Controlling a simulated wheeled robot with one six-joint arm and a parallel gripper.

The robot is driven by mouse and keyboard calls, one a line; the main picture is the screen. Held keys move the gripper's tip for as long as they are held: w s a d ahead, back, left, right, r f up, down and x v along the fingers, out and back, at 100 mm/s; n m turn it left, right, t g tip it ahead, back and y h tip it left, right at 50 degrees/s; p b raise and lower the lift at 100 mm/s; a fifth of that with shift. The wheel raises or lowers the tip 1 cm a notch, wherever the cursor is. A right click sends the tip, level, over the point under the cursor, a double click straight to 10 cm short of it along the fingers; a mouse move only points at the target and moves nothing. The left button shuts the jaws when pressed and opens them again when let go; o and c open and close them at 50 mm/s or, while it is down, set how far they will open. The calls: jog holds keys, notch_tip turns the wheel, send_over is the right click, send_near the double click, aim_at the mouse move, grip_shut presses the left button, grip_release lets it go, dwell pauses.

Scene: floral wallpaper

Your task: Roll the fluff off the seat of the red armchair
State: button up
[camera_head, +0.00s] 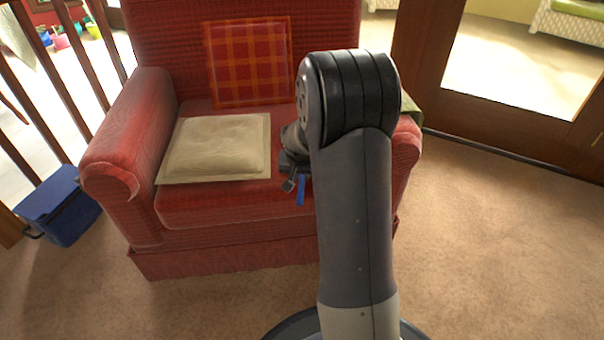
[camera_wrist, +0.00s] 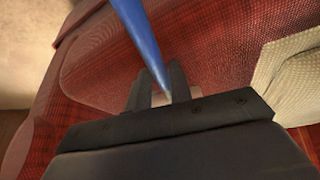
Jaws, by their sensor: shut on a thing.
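The red armchair (camera_head: 215,208) stands in front of me; part of its red woven seat also fills much of the wrist view (camera_wrist: 215,50). My gripper (camera_head: 292,182) is over the right part of the seat and largely hidden behind my arm. In the wrist view my gripper (camera_wrist: 158,88) is shut on a slim blue handle (camera_wrist: 138,35), which also shows in the head view (camera_head: 301,191). The handle's far end runs out of the wrist view, so I cannot see a roller head. I cannot make out any fluff on the visible seat.
A beige cushion (camera_head: 217,147) lies on the seat's left part, and an orange-red plaid cushion (camera_head: 249,62) leans on the backrest. A greenish cloth (camera_head: 412,107) hangs over the right armrest. A blue box (camera_head: 58,207) stands on the carpet at left. Carpet is clear at right.

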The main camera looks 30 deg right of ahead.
jog(key=shift+f, duration=0.2)
jog(key=shift+d, duration=0.1)
jog(key=shift+s+d+r+p, duration=0.1)
jog(key=shift+s+d+p, duration=0.1)
jog(key=shift+d, duration=0.3)
jog(key=shift+s+d+r+p, duration=0.1)
jog(key=shift+d+p, duration=0.05)
jog(key=shift+d, duration=0.35)
jog(key=shift+s+d, duration=0.3)
jog(key=shift+d, duration=0.55)
jog(key=shift+f, duration=0.25)
jog(key=shift+w+a+f+b, duration=0.1)
jog(key=shift+w+a+b, duration=0.1)
jog(key=shift+a, duration=0.45)
jog(key=shift+w+a+f+b, duration=0.1)
jog(key=shift+a+b, duration=0.05)
jog(key=shift+a, duration=0.55)
jog(key=shift+w+a+f+b, duration=0.1)
jog(key=shift+w+a+b, duration=0.1)
jog(key=shift+a, duration=0.45)
jog(key=shift+r, duration=0.15)
notch_tip(320, 180, up, 6)
jog(key=p, duration=0.4)
jog(key=shift+w+p, duration=0.1)
jog(key=shift+p, duration=0.2)
